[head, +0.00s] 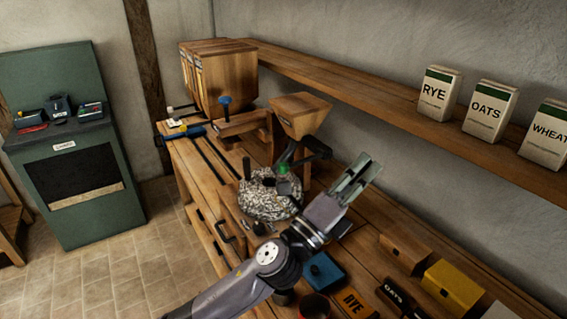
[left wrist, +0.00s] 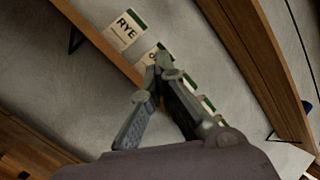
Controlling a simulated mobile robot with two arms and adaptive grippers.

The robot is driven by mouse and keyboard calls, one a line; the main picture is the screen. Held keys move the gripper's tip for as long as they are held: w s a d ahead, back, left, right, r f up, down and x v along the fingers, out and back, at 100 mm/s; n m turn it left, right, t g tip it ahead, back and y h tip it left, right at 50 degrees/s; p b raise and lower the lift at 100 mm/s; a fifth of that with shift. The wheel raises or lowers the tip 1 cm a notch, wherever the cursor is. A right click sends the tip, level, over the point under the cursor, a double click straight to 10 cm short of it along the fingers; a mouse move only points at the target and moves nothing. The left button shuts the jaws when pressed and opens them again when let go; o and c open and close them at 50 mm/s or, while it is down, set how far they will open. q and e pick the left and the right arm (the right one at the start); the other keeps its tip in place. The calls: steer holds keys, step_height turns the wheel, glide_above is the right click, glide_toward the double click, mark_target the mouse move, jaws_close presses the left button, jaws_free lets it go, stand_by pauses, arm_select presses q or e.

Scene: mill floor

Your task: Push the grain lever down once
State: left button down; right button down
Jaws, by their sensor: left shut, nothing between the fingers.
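My left gripper (head: 362,166) is shut and empty, raised over the right side of the bench in the head view. In the left wrist view its fingertips (left wrist: 163,64) meet in front of the wall and shelf. No part is clearly labelled as the grain lever. A blue knob (head: 224,102) stands upright by the large wooden bins. A dark arm (head: 314,147) with a green knob (head: 283,168) sits below the small wooden hopper (head: 299,115), above a round speckled millstone (head: 268,197). My gripper is right of these and apart from them. My right gripper is out of view.
Flour packets for rye (head: 438,92), oats (head: 488,110) and wheat (head: 546,130) stand on the wall shelf (head: 365,94). Several boxes, one yellow (head: 450,286), sit on the bench's near right. A green cabinet (head: 75,150) stands left; the tiled floor between is clear.

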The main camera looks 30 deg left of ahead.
arm_select(q)
steer(key=s+d+r+m+g+h, duration=0.15)
steer(key=d+m+g+h, duration=0.4)
steer(key=m, duration=0.65)
steer(key=d+r+m+g+h, duration=0.2)
steer(key=d+m+g+h, duration=0.2)
steer(key=m+g, duration=0.5)
steer(key=w+a+f+m+t+y, duration=0.1)
steer(key=w+a+f+m+y, duration=0.2)
steer(key=w+a+m+y, duration=0.35)
steer(key=w+a+f+m+t+y, duration=0.1)
steer(key=w+a+f+m+y, duration=0.2)
steer(key=a+m+y, duration=0.55)
steer(key=a+r+n+y, duration=0.1)
steer(key=a+r+y, duration=0.2)
steer(key=a, duration=0.5)
steer(key=w+a+r+n+y, duration=0.1)
steer(key=a+r+n+y, duration=0.1)
steer(key=a, duration=0.6)
steer(key=shift+a+r+y, duration=0.3)
steer(key=shift+r+y, duration=0.1)
steer(key=shift+y, duration=0.05)
steer(key=shift+w+f, duration=0.1)
step_height(320, 180, down, 9)
steer(key=b, duration=0.6)
